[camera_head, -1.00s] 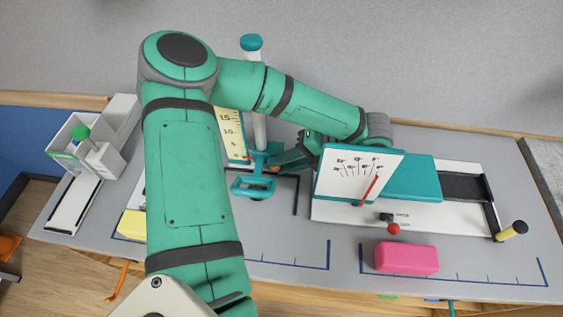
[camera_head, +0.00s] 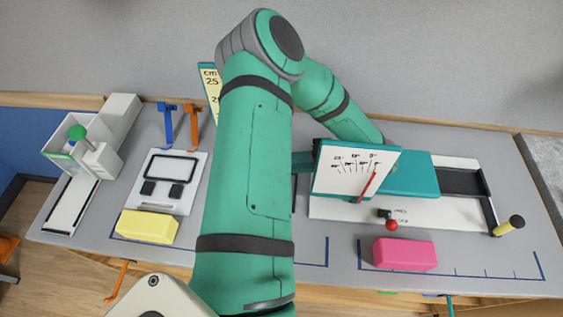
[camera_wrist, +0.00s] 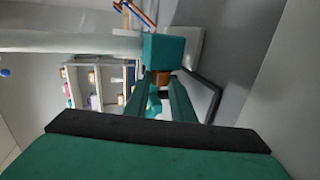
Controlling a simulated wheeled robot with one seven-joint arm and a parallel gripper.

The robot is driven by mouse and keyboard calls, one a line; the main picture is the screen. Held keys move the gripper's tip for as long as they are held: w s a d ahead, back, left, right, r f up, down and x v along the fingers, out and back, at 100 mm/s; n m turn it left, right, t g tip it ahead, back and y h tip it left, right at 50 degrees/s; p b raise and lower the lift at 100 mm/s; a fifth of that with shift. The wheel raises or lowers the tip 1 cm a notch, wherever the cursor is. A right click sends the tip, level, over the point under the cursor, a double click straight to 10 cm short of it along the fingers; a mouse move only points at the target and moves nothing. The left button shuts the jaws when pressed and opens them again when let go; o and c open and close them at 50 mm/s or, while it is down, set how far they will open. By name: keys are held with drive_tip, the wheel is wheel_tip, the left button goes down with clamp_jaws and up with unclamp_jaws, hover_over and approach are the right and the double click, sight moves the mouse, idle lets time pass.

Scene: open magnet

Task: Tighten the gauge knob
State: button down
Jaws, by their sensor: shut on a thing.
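In the wrist view my gripper (camera_wrist: 160,84) has its two teal fingers closed around a small orange-brown knob (camera_wrist: 161,76), which I take for the gauge knob. The knob sits against a teal block (camera_wrist: 163,48) of the height gauge, beside a thick pale post (camera_wrist: 75,40). In the head view my arm hides my gripper, the knob and most of the gauge. Only the top of its yellow cm scale (camera_head: 210,88) shows left of my arm. How far the knob is turned cannot be seen.
Right of my arm stands a white dial panel (camera_head: 350,170) with a red needle, on a teal and white slide unit (camera_head: 410,178). A pink block (camera_head: 405,254) and a yellow block (camera_head: 147,227) lie near the front. Blue and orange clamps (camera_head: 193,125) stand at the back left.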

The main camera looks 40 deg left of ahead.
drive_tip(key=c, duration=1.5)
unclamp_jaws()
